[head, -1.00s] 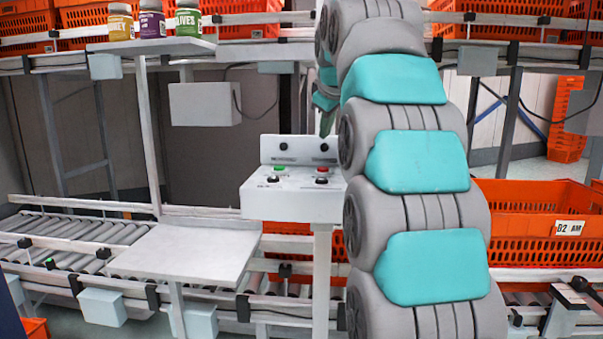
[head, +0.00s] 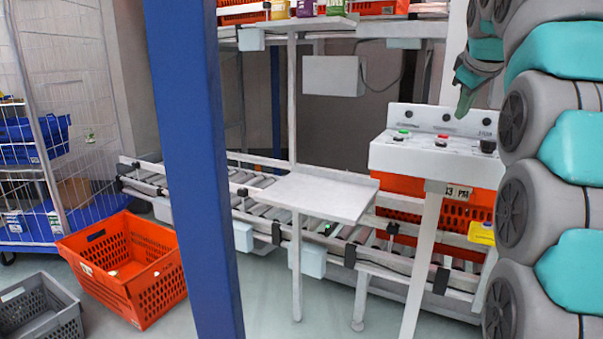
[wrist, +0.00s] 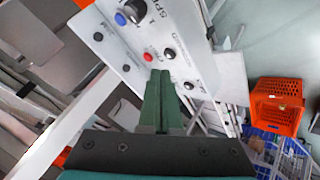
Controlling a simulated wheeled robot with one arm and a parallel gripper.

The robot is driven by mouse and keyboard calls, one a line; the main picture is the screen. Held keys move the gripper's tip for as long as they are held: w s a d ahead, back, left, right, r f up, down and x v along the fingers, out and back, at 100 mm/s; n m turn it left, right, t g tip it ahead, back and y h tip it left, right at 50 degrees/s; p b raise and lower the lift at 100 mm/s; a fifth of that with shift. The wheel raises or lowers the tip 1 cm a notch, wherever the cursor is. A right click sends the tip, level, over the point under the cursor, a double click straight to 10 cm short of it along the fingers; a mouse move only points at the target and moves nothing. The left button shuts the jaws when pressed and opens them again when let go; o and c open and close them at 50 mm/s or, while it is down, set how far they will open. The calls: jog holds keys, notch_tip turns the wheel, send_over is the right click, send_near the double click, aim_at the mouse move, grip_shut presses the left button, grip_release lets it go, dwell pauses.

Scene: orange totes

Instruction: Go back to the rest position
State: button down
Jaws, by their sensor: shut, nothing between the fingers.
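My gripper (head: 463,103) hangs at the upper right of the head view, just above and in front of the white control box (head: 432,160). In the wrist view its two green fingers (wrist: 162,92) are together with nothing between them. The control box (wrist: 150,35) also shows there beyond the fingertips, with red, blue and black buttons and knobs. In the head view the box has a green and a red button. I cannot tell whether the fingertips touch the panel.
A blue post (head: 197,170) stands close at the left. An orange tote (head: 128,268) and a grey crate (head: 40,308) sit on the floor. A white shelf plate (head: 318,196) juts out before the roller conveyor (head: 262,212). A blue-based cage cart (head: 35,200) stands far left.

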jog(key=s+a+f+m+g+y, duration=0.1)
jog(key=s+a+f+g, duration=0.1)
jog(key=s+a+f, duration=0.4)
jog(key=s+a+f+m+g, duration=0.1)
jog(key=s+f, duration=0.3)
jog(key=f, duration=0.4)
jog(key=s+a+f+m+g+y, duration=0.1)
jog(key=s+a+f+g, duration=0.1)
jog(key=s+a+f, duration=0.45)
jog(key=s+a+f+m+g, duration=0.2)
jog(key=s+f+g, duration=0.3)
jog(key=s+f, duration=1.6)
jog(key=s+a, duration=0.1)
jog(key=s, duration=0.3)
jog(key=shift+s+a+f+m+g+y, duration=0.2)
jog(key=shift+f+m+g+y, duration=0.1)
jog(key=shift+f+m, duration=0.1)
jog(key=shift+w+r, duration=0.1)
